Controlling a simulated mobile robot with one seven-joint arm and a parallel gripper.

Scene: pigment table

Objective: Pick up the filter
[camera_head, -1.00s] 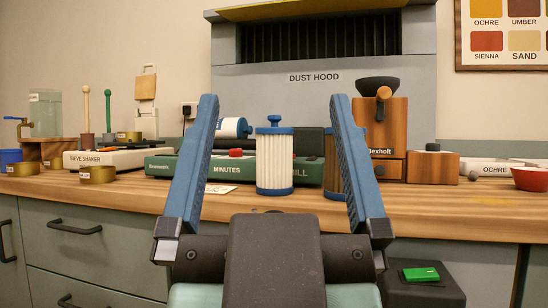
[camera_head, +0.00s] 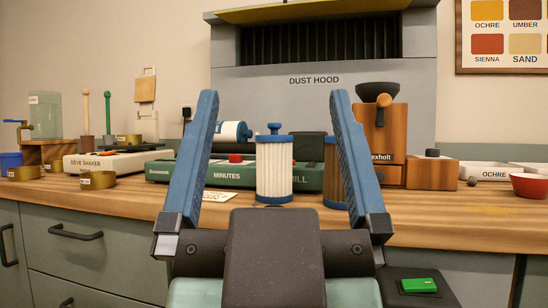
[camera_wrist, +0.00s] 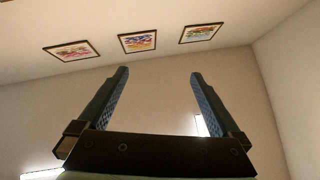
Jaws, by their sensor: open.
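A white pleated filter (camera_head: 274,170) with blue end caps and a blue knob stands upright on the wooden counter (camera_head: 130,200), in front of the green mill (camera_head: 225,173). A second, browner filter (camera_head: 331,172) with blue caps stands to its right, partly hidden behind my right finger. My gripper (camera_head: 273,92) is open and empty, its fingers pointing up. In the head view the white filter shows between the fingers, but it stands farther back, apart from them. In the wrist view my gripper (camera_wrist: 160,73) has only wall and ceiling beyond it; no filter shows there.
The dust hood (camera_head: 310,110) rises behind the mill. A wooden grinder (camera_head: 380,130) and a red bowl (camera_head: 530,185) are at right. The sieve shaker (camera_head: 112,161) and brass tins (camera_head: 98,180) are at left. A small card (camera_head: 218,196) lies left of the white filter.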

